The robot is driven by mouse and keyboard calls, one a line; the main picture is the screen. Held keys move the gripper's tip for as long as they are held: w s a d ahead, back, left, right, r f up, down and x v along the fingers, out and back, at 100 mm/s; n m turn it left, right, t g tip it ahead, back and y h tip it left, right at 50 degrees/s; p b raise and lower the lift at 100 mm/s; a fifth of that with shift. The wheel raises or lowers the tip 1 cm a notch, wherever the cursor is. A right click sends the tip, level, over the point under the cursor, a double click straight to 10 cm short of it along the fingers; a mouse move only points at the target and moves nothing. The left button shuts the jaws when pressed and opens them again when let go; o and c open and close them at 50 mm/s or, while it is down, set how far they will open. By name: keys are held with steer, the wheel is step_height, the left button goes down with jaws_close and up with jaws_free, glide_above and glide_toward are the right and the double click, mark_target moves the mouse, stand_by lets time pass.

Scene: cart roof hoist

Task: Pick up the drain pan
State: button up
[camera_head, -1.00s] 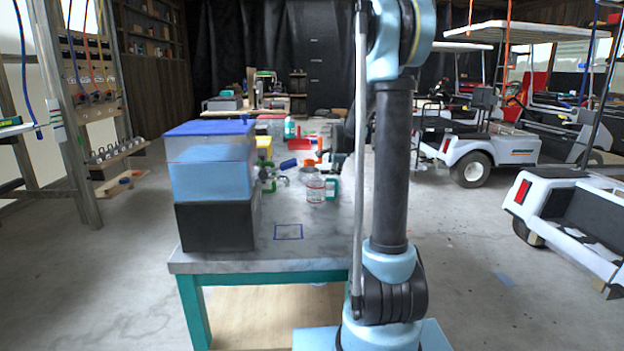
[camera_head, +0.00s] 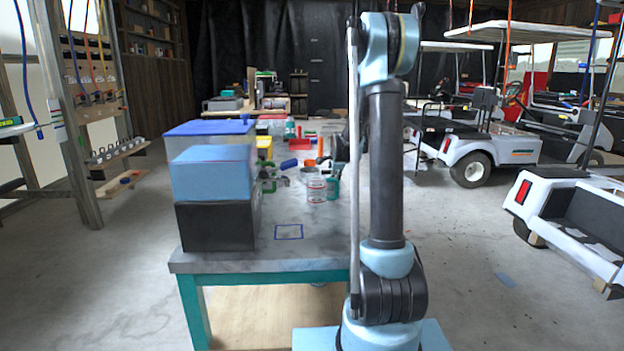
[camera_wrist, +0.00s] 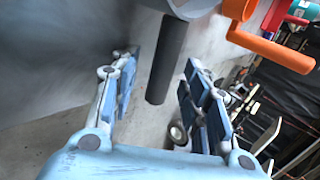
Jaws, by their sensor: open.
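An orange part with a handle (camera_wrist: 270,50) is at the upper right, outside the fingers. In the head view my arm stands at the right end of the bench, and my gripper is mostly hidden behind it.
A workbench (camera_head: 240,262) carries a black box (camera_head: 212,227) with a blue box (camera_head: 208,172) on it. A can (camera_head: 316,188) and cluttered small tools stand behind. The front of the bench top is mostly clear. White carts (camera_head: 470,147) stand at right on open floor.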

jaws_close()
